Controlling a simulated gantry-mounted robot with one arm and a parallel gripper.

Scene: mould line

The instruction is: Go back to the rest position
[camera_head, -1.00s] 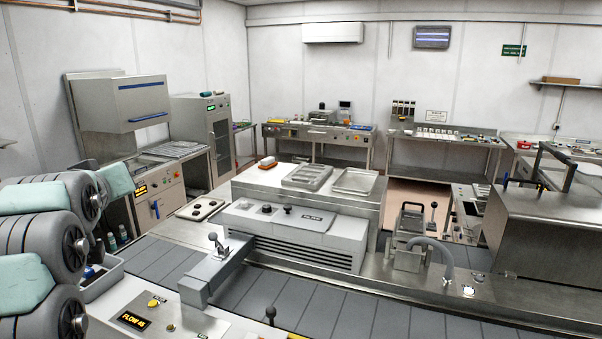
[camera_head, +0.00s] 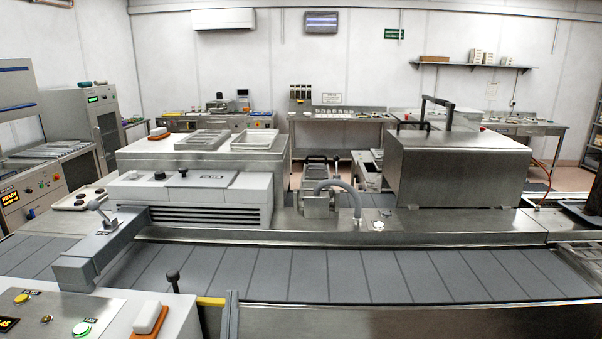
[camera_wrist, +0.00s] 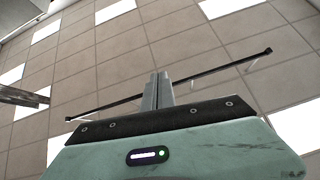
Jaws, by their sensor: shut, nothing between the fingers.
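My gripper (camera_wrist: 158,76) shows in the wrist view, pointing up towards a tiled ceiling. Its two grey fingers are together with nothing between them. The pale green wrist housing (camera_wrist: 200,155) with a small lit display fills the bottom of that view. In the head view my gripper does not show, so its place over the line cannot be told from there.
The grey slatted conveyor (camera_head: 350,275) runs across the front. Behind it stand a grey vented machine (camera_head: 195,200) and a steel box (camera_head: 460,165) with a handle. A control panel (camera_head: 60,315) is front left. A dark rod (camera_wrist: 220,68) crosses the wrist view.

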